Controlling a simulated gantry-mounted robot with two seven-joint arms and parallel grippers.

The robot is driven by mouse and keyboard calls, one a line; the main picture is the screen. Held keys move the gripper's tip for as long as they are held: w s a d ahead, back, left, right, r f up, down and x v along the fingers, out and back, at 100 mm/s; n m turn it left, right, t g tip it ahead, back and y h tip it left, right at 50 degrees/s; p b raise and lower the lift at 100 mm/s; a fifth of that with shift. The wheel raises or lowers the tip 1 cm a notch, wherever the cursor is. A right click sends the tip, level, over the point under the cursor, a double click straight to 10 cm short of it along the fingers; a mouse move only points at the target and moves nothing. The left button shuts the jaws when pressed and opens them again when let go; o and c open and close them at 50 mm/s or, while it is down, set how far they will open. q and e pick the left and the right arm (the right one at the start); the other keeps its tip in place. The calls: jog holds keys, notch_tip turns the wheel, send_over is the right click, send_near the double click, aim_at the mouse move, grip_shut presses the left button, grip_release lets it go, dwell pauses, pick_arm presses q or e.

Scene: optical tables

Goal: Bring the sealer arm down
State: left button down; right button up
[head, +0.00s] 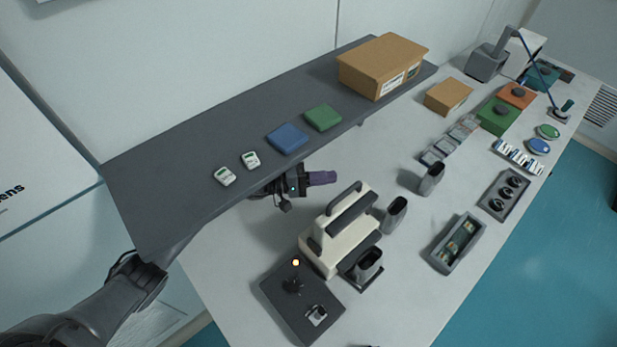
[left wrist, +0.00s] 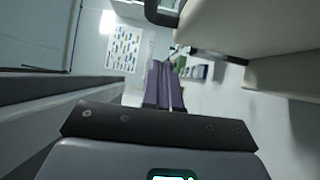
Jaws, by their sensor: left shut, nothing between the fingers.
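The sealer (head: 322,243) is a cream machine with dark parts, standing on the white table near the middle of the head view. Its arm (head: 350,208), with dark bars, stands above the body; its exact angle is hard to tell. My left gripper (head: 322,178), with purple fingers, is shut and empty, behind the sealer and beside the shelf edge, apart from the arm. In the left wrist view the closed fingers (left wrist: 165,88) point ahead. The cream sealer (left wrist: 235,25) fills the upper right there, with a dark curved handle (left wrist: 163,14). My right gripper is not in view.
A dark raised shelf (head: 200,205) runs close to my left gripper and holds boxes and small devices. Dark cups (head: 395,215) stand right of the sealer. A dark tray (head: 275,300) lies in front of it. Bare table (head: 400,290) shows to the right.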

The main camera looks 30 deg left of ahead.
pick_arm(q)
jog(key=shift+w+d+p, duration=0.15)
jog(key=shift+d+p, duration=0.55)
jog(key=shift+d, duration=1.85)
jog(key=shift+r, duration=0.15)
